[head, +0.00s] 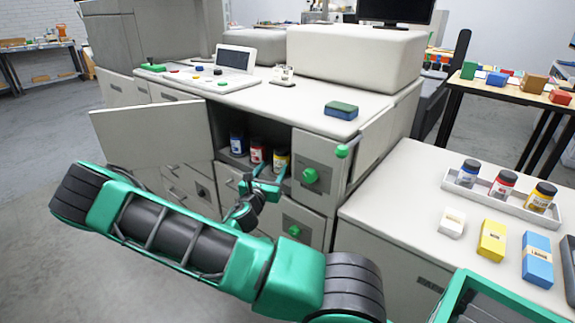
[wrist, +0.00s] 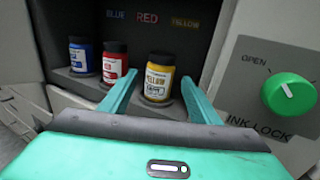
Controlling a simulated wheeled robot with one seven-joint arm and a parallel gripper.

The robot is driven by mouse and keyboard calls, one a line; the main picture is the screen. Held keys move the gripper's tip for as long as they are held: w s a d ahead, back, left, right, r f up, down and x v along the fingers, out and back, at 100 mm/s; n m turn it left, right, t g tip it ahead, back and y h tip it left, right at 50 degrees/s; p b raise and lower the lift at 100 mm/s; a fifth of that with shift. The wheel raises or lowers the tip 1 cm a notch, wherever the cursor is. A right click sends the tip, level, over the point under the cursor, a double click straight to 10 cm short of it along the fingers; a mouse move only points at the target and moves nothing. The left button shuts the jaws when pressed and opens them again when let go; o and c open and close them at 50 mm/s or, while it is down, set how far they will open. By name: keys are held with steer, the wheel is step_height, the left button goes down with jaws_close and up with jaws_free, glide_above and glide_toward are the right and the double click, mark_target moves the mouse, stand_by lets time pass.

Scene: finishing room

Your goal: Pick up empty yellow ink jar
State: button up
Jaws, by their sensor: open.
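The yellow ink jar (wrist: 157,80) stands upright with a black lid in the rightmost place of the open ink compartment, under the word YELLOW. It also shows in the head view (head: 281,160). My gripper (wrist: 160,88) is open, with a finger to each side of the yellow jar in the wrist view. The fingers appear apart from the jar; the exact depth between them is hard to tell. In the head view my gripper (head: 262,184) is at the compartment's mouth, just below and in front of the jar.
A red jar (wrist: 115,63) and a blue jar (wrist: 80,56) stand left of it. The green ink lock knob (wrist: 289,94) is to the right. The open compartment door (head: 150,137) swings left. A tray (head: 513,206) with blue, red and yellow jars is on the right counter.

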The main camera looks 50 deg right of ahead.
mark_target(280, 159)
steer(key=x, duration=0.6)
steer(key=shift+s+d, duration=0.15)
steer(key=shift+s, duration=0.05)
steer(key=x, duration=0.5)
steer(key=c, duration=0.9)
